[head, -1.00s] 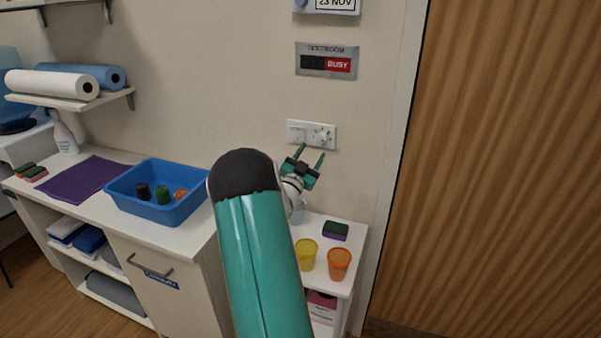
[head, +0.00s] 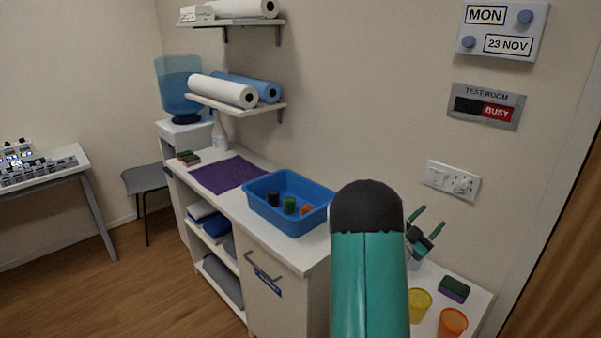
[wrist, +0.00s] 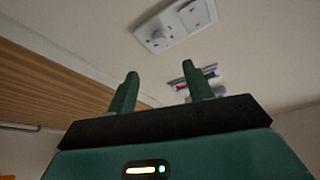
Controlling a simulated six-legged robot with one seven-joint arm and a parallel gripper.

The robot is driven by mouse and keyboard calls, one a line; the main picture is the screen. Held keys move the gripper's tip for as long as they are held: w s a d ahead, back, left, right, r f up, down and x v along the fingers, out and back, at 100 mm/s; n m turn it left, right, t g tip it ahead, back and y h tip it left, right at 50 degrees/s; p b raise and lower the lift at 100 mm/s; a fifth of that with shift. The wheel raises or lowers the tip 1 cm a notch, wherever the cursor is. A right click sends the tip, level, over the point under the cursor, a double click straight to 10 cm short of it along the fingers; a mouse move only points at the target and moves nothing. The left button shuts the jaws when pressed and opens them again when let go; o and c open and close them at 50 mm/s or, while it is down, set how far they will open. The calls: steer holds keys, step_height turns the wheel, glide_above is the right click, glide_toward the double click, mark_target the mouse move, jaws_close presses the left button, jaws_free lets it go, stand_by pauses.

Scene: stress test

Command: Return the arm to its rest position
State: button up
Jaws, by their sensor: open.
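My gripper (head: 430,222) shows in the head view at the right, raised beside the wall below the socket plate. Its two green fingers stand apart, with nothing between them. The wrist view also shows both fingers (wrist: 160,90) apart and empty, pointing toward the wall. My own teal arm link with its dark cap fills the lower middle of the head view and hides part of my arm behind it.
The low white table (head: 474,294) under my gripper holds a yellow cup (head: 419,305), an orange cup (head: 452,324) and a green-and-purple sponge (head: 454,289). A blue tub (head: 266,208) stands on the counter (head: 236,208) to the left. The wall has a socket plate (head: 452,181).

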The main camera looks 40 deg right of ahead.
steer(key=w+a+r+n+t+y, duration=0.2)
steer(key=w+a+t+y, duration=0.15)
steer(key=w+a, duration=0.2)
steer(key=w+a+r+n+t+y, duration=0.3)
steer(key=w+a+t, duration=0.15)
steer(key=w, duration=0.25)
steer(key=w+a+r+n+t+y, duration=0.2)
steer(key=a+n+y, duration=0.15)
steer(key=a, duration=0.65)
steer(key=w+a+r+n+t+y, duration=0.1)
steer(key=w+a+n+y, duration=0.15)
steer(key=a+y, duration=0.45)
steer(key=s+a+r+n+g+y, duration=0.1)
steer(key=s+a+n+y, duration=0.2)
steer(key=a, duration=0.7)
steer(key=s+a+n+y, duration=0.1)
steer(key=s+a+n, duration=0.3)
steer(key=a, duration=0.6)
steer(key=s+a+f+n+g, duration=0.1)
steer(key=s+a, duration=0.3)
steer(key=s, duration=0.4)
steer(key=s+a+f+n+g+y, duration=0.1)
steer(key=s+a+n+g, duration=0.2)
steer(key=s, duration=0.5)
steer(key=shift+s+a+f+g, duration=0.15)
steer(key=shift+a+g, duration=0.25)
steer(key=shift+a, duration=0.4)
